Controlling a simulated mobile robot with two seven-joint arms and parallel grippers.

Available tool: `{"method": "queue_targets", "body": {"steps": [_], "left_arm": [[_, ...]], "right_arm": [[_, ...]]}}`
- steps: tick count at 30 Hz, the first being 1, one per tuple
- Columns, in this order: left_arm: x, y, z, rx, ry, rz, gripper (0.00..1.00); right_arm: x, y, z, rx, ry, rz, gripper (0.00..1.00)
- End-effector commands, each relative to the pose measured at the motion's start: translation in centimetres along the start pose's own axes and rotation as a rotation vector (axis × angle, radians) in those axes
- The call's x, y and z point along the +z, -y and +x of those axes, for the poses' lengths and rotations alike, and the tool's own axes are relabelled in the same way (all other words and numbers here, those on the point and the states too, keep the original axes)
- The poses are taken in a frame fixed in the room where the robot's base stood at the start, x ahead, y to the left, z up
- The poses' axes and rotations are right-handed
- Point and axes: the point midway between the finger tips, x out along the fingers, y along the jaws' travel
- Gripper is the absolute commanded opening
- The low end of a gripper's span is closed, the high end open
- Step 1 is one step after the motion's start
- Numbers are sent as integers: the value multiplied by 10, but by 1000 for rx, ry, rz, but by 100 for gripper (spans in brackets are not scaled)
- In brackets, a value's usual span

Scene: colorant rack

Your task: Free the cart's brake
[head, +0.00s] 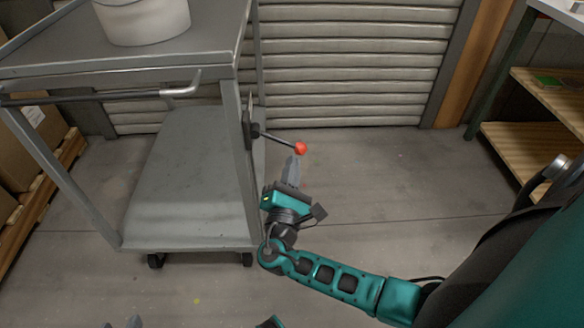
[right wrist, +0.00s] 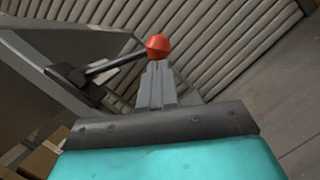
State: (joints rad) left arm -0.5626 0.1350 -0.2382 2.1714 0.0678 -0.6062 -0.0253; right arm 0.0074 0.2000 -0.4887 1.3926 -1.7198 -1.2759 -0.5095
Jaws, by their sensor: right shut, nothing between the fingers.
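The grey cart (head: 180,190) stands at the left of the head view. Its brake lever (head: 277,138) is a dark rod on the cart's right-hand post, pointing right and slightly down, with a red ball knob (head: 300,148) at its end. The lever (right wrist: 118,64) and knob (right wrist: 158,46) also show in the right wrist view. My right gripper (head: 294,161) is shut and empty, its fingertips (right wrist: 157,68) just below the knob; I cannot tell whether they touch it. Small grey tips at the bottom edge of the head view may be my left gripper (head: 124,322), mostly cut off.
A white bucket (head: 145,22) stands on the cart's top shelf. A ribbed shutter (head: 350,70) is behind. Cardboard boxes (head: 28,145) are at the left, and wooden shelving (head: 540,150) is at the right. The floor (head: 400,165) right of the lever is clear.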

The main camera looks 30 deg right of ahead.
Motion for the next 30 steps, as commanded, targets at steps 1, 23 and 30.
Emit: {"method": "queue_targets", "body": {"steps": [1, 23, 30], "left_arm": [[-1, 0, -1, 0, 0, 0, 43], [-8, 4, -14, -18, 11, -1, 43], [-25, 10, -26, -36, -3, 6, 43]], "right_arm": [[1, 0, 0, 3, 0, -10, 0], [22, -2, 8, 81, 4, -263, 0], [45, -6, 16, 105, 7, -336, 0]]}}
